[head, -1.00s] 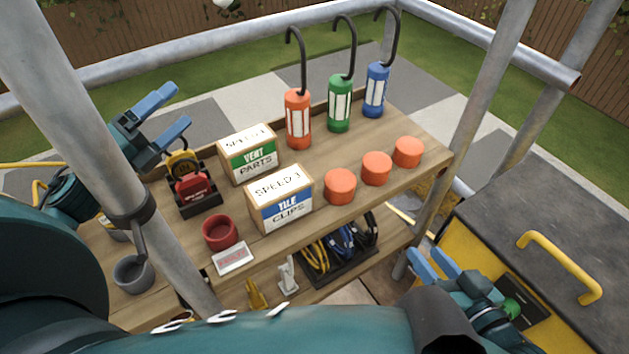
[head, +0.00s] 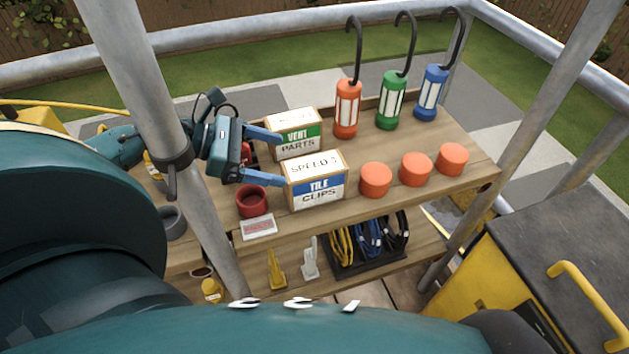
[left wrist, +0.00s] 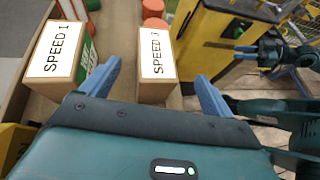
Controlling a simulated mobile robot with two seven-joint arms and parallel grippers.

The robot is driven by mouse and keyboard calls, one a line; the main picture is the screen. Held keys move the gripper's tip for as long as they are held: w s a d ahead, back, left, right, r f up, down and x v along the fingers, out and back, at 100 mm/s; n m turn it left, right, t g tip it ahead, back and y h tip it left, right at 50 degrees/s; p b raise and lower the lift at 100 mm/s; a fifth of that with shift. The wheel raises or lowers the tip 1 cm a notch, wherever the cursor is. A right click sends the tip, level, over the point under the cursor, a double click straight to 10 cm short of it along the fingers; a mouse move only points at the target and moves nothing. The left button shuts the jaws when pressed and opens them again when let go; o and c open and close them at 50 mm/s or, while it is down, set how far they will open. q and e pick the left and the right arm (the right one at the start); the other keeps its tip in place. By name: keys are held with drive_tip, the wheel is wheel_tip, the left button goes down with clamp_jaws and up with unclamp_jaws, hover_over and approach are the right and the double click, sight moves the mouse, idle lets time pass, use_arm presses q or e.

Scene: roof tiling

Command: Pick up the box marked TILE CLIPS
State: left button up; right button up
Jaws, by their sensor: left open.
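The TILE CLIPS box (head: 316,189), with a blue label band and a white top marked SPEED 3, stands upright on the wooden shelf. My left gripper (head: 280,158) is open just to the left of it, fingers pointing right. I see no contact. The VENT PARTS box (head: 297,142), green-banded, stands just behind, outside the left finger in the wrist view. My right gripper (left wrist: 245,54) shows small at the wrist view's right; its opening is unclear.
A red cup (head: 252,203) and a small sign (head: 259,228) stand left of the box. Several orange round pieces (head: 376,180) stand to its right, and lamps with hooks (head: 391,100) behind. A scaffold pole (head: 150,90) rises beside my left arm.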

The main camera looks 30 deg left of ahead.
sight(310, 166)
use_arm(q)
drive_tip(key=shift+x, duration=3.5)
drive_tip(key=shift+w+a+f, duration=0.1)
drive_tip(key=shift+w+a, duration=0.05)
drive_tip(key=shift+w, duration=0.05)
drive_tip(key=shift+c, duration=0.2)
clamp_jaws()
